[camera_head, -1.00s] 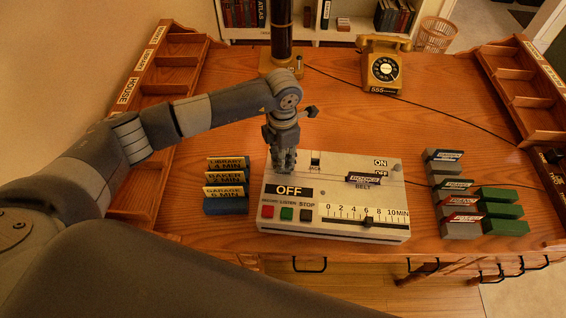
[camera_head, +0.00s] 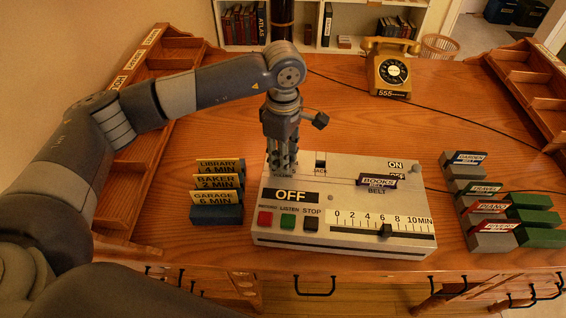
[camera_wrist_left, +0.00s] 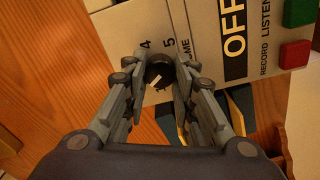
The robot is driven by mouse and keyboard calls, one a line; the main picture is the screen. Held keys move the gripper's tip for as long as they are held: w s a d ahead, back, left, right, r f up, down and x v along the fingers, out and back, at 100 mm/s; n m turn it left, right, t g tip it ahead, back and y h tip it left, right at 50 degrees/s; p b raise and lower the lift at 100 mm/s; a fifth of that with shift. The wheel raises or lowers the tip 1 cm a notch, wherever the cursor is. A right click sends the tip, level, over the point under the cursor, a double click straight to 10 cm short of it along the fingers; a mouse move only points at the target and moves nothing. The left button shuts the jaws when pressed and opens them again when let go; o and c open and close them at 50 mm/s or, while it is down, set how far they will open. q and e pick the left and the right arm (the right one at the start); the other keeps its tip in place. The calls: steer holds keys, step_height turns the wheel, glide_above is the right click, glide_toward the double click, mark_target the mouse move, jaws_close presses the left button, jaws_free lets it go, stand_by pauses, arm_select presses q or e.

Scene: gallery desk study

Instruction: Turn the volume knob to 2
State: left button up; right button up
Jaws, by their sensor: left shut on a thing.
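The pale machine (camera_head: 340,208) stands on the desk with an OFF sign, three coloured buttons and a minute slider on its face. My left gripper (camera_head: 281,170) points down over its upper left part and hides the volume knob in the head view. In the left wrist view, the dark round knob (camera_wrist_left: 159,70) with a white pointer mark sits between the fingertips of my left gripper (camera_wrist_left: 160,76), which are shut on it. The numbers 4 and 5 show beside the knob; other numbers are partly hidden. I cannot tell the exact number at the pointer. My right gripper is out of view.
Labelled card holders (camera_head: 217,212) stand left of the machine. Grey and green blocks (camera_head: 490,238) with cards stand to its right. A yellow telephone (camera_head: 389,72) is at the back, with its black cord crossing the desk. Wooden racks (camera_head: 147,98) line the sides.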

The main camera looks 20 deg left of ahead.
arm_select(q)
steer(key=shift+m+b, duration=0.7)
steer(key=shift+m, duration=0.1)
steer(key=shift+r, duration=0.1)
steer(key=o, duration=1.1)
steer(key=shift+c, duration=0.2)
step_height(320, 180, up, 12)
